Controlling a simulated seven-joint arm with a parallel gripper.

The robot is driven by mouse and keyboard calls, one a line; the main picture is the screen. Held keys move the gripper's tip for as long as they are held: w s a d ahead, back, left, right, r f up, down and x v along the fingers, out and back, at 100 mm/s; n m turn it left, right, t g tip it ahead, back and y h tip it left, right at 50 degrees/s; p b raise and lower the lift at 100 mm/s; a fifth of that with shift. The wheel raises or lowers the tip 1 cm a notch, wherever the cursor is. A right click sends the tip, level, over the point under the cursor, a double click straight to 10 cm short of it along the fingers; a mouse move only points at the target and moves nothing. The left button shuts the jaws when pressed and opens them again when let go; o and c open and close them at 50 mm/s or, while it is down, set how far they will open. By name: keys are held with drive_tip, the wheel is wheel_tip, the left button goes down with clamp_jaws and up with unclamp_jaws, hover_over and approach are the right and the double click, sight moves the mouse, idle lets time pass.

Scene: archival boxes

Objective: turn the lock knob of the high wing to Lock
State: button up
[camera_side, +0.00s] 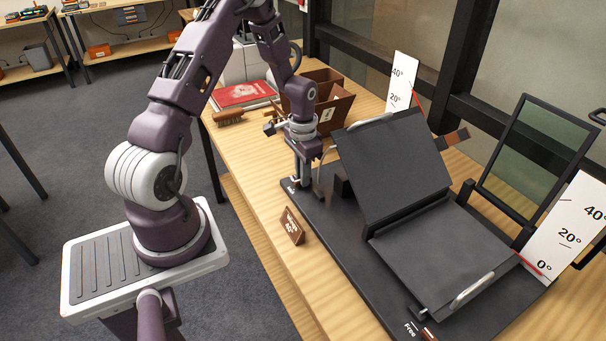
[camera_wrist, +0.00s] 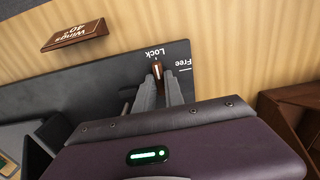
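The high wing (camera_side: 390,165) is the raised dark panel on the left of the cradle in the side view, tilted up beside a white angle scale. Its brown lock knob (camera_wrist: 157,69) shows in the wrist view, with its end toward the printed word "Lock" and "Free" off to the right. My gripper (camera_wrist: 158,82) has its two grey fingers on either side of the knob and looks shut on it.
The other wing (camera_side: 445,250) lies low, its red pointer near 0°. A second brown knob (camera_side: 429,334) sits by "Free" at the front. A sign reading "Wings 40°" (camera_side: 292,226) stands before the base. A brown box (camera_side: 325,100), brush (camera_side: 229,117) and red book (camera_side: 243,94) are behind.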

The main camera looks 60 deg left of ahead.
drive_tip(key=o, duration=0.4)
drive_tip(key=shift+r, duration=0.1)
wheel_tip(320, 180, up, 6)
drive_tip(key=shift+r, duration=0.45)
